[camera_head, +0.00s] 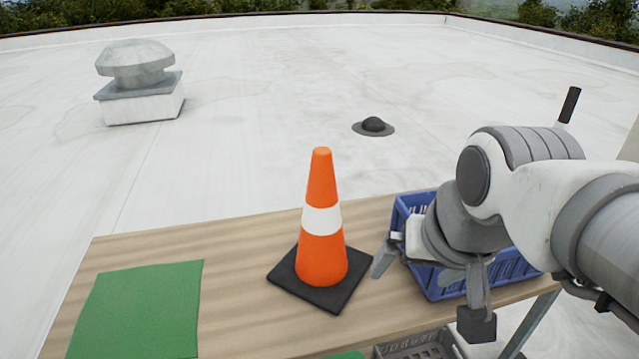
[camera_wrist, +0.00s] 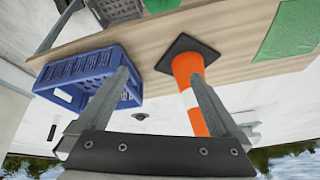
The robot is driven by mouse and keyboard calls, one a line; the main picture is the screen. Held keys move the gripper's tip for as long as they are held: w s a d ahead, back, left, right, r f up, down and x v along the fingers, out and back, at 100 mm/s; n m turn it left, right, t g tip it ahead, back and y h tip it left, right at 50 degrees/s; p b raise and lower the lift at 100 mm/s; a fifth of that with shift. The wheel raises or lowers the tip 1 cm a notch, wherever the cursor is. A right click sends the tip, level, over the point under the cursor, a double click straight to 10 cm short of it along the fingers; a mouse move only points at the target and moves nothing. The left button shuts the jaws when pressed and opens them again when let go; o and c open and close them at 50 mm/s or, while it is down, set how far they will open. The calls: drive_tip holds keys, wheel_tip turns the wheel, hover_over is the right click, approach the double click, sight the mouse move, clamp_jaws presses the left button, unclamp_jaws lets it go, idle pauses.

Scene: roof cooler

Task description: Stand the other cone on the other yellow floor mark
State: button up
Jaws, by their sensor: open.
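An orange cone (camera_head: 320,245) with a white band and a black square base stands upright on the wooden table (camera_head: 240,240). It also shows in the wrist view (camera_wrist: 188,68), upside down and partly behind one finger. My gripper (camera_head: 428,298) is open and empty, to the right of the cone and in front of the blue crate. Its two fingers are spread in the wrist view (camera_wrist: 157,72), and neither clearly touches the cone. No yellow floor mark and no second cone show in either view.
A blue crate (camera_head: 402,218) sits at the table's right end, partly hidden by my arm. A green mat (camera_head: 140,312) lies at the left; another green edge (camera_head: 345,355) shows in front. A grey crate (camera_head: 420,348) is below the table. A roof vent (camera_head: 140,85) and drain (camera_head: 373,126) stand beyond.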

drive_tip(key=w+a+r+m+g+p, duration=0.1)
drive_tip(key=w+a+r+m+p, duration=0.1)
drive_tip(key=w+r+m+p, duration=0.45)
wheel_tip(320, 180, up, 10)
drive_tip(key=r+m+g+p, duration=0.1)
drive_tip(key=m+g+p, duration=0.3)
drive_tip(key=m+p, duration=0.9)
hover_over(322, 148)
drive_tip(key=p, duration=0.1)
drive_tip(key=n, duration=0.1)
wheel_tip(322, 148, down, 12)
drive_tip(key=shift+f+p, duration=0.25)
drive_tip(key=shift+p, duration=0.1)
drive_tip(key=shift+s+f+p, duration=0.15)
drive_tip(key=shift+f+p, duration=0.1)
drive_tip(key=shift+f, duration=1.1)
drive_tip(key=shift+s+f+p, duration=0.1)
drive_tip(key=shift+f+p, duration=0.15)
drive_tip(key=shift+f, duration=1.05)
clamp_jaws()
drive_tip(key=shift+r, duration=0.1)
